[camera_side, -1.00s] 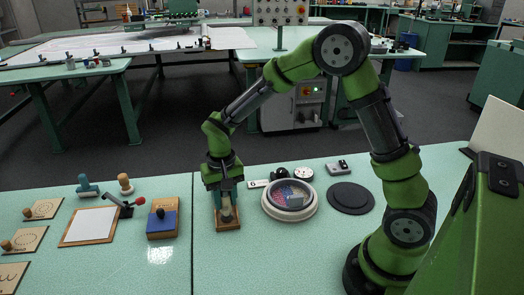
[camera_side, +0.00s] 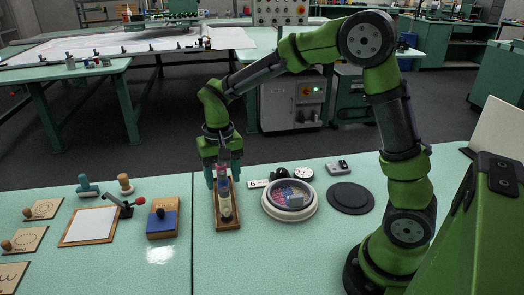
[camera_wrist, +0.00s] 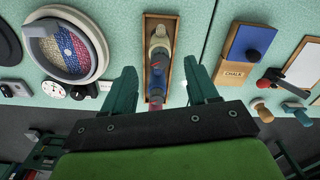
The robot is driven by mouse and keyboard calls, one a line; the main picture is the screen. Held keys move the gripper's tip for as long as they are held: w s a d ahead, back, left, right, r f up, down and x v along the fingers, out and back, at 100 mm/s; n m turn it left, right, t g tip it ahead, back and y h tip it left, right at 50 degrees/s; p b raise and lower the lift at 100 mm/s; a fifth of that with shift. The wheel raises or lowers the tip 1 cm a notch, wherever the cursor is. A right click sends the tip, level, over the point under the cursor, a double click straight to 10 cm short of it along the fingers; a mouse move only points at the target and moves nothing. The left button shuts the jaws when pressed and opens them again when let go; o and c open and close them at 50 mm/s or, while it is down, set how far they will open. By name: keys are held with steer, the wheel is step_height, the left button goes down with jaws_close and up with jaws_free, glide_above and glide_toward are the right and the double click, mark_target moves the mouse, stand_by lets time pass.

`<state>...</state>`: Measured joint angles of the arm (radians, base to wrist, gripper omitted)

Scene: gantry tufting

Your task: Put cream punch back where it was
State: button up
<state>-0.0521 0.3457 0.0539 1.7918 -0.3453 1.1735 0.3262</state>
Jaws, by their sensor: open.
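The cream punch (camera_side: 226,209) is in a narrow wooden tray (camera_side: 231,226), at the tray's near end in the side view. In the wrist view the cream punch (camera_wrist: 159,35) is at the top of the tray (camera_wrist: 175,22). Other punches, with bluish and red parts, sit behind it in the same row and are partly hidden. My gripper (camera_side: 222,181) is open and empty above the far part of the tray. In the wrist view its fingers (camera_wrist: 161,68) are spread on either side of the tray, apart from the cream punch.
A round dish (camera_side: 290,214) of coloured bits stands right of the tray, with a dark disc (camera_side: 350,198) beyond. A blue-topped chalk box (camera_side: 163,222) and a white board (camera_side: 90,226) are to the left. The table in front of the tray is clear.

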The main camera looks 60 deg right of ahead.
step_height(320, 180, up, 5)
steer(key=shift+s+f, duration=0.1)
steer(key=s+r+n+t+y, duration=0.1)
steer(key=s+r+t, duration=0.2)
steer(key=s, duration=0.5)
steer(key=s+r+n+t+y, duration=0.1)
steer(key=s+r+t, duration=0.3)
steer(key=s, duration=0.5)
steer(key=shift+d, duration=0.3)
